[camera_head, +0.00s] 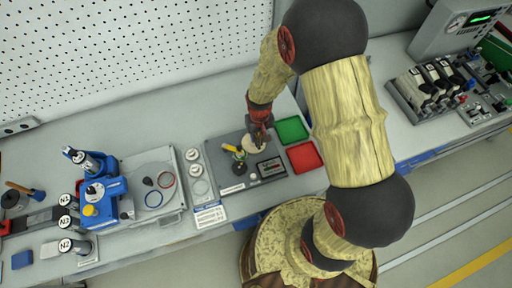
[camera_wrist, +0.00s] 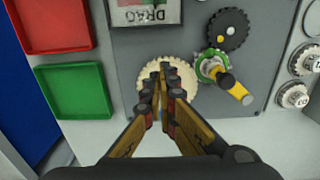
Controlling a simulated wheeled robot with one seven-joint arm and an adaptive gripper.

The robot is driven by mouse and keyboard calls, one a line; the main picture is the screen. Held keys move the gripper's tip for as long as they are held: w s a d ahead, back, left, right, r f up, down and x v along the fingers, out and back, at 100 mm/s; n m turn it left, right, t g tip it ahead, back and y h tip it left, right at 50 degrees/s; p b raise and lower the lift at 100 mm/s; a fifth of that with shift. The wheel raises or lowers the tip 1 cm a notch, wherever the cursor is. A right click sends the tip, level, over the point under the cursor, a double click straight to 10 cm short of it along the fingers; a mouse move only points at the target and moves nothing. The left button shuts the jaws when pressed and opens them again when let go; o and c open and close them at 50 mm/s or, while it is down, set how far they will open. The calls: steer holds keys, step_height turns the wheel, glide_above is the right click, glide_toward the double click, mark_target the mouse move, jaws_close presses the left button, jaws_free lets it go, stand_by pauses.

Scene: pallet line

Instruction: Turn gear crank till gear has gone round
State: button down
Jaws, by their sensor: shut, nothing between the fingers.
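A grey gear board (camera_head: 224,173) lies on the bench. It carries a cream toothed gear (camera_wrist: 185,76), a green gear (camera_wrist: 207,62) with a yellow crank handle (camera_wrist: 237,89), and a dark gear (camera_wrist: 228,28). In the head view the yellow handle (camera_head: 230,148) is left of the cream gear (camera_head: 249,146). My gripper (camera_wrist: 164,82) is shut and empty, its fingertips over the cream gear and hiding its middle. Whether they touch it I cannot tell. The crank handle is to the right of the fingers in the wrist view, apart from them.
A green tray (camera_head: 291,130) and a red tray (camera_head: 304,156) are right of the board in the head view. A blue device (camera_head: 104,195) stands farther left.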

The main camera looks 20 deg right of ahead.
step_height(320, 180, up, 6)
steer(key=p, duration=0.3)
steer(key=shift+w+f, duration=0.1)
steer(key=shift+f, duration=0.05)
stand_by(0.3)
steer(key=s+r+t+b, duration=0.5)
steer(key=s+r+b, duration=0.9)
steer(key=r, duration=0.6)
steer(key=shift+s+d+r+t, duration=0.3)
steer(key=shift+s+d, duration=0.15)
steer(key=shift+s, duration=0.55)
steer(key=shift+r, duration=0.1)
